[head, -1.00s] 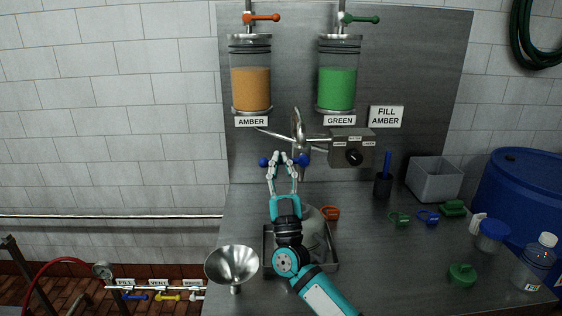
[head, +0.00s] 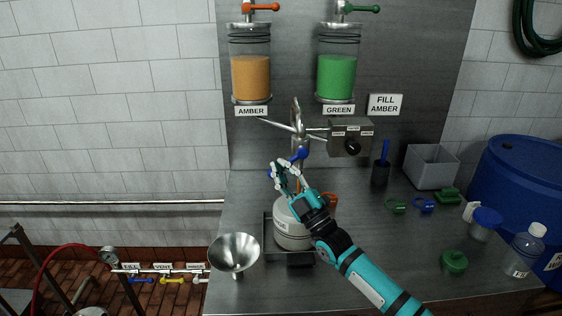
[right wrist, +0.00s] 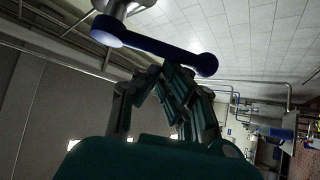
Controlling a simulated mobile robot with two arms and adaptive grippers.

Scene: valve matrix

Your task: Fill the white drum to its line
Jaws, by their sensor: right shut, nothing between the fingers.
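The white drum (head: 291,234) stands upright in a dark tray (head: 267,228) on the steel bench, partly behind my right arm; I cannot make out its line or level. Above it is a metal valve and spout (head: 297,125) with a blue handle (head: 301,154), tilted now. A thin amber-brown line (head: 296,183) shows between valve and drum. My right gripper (head: 279,168) is shut and empty beside the handle's left end. The handle (right wrist: 160,48) crosses just beyond the fingers in the right wrist view. The amber (head: 250,78) and green (head: 337,77) cylinders hang above. My left gripper is out of view.
A sign (head: 385,105) reads FILL AMBER. A selector box (head: 350,137) sits right of the valve. A funnel (head: 234,254) stands left of the tray. A grey bin (head: 432,167), a blue barrel (head: 520,185) and a bottle (head: 524,252) are at right.

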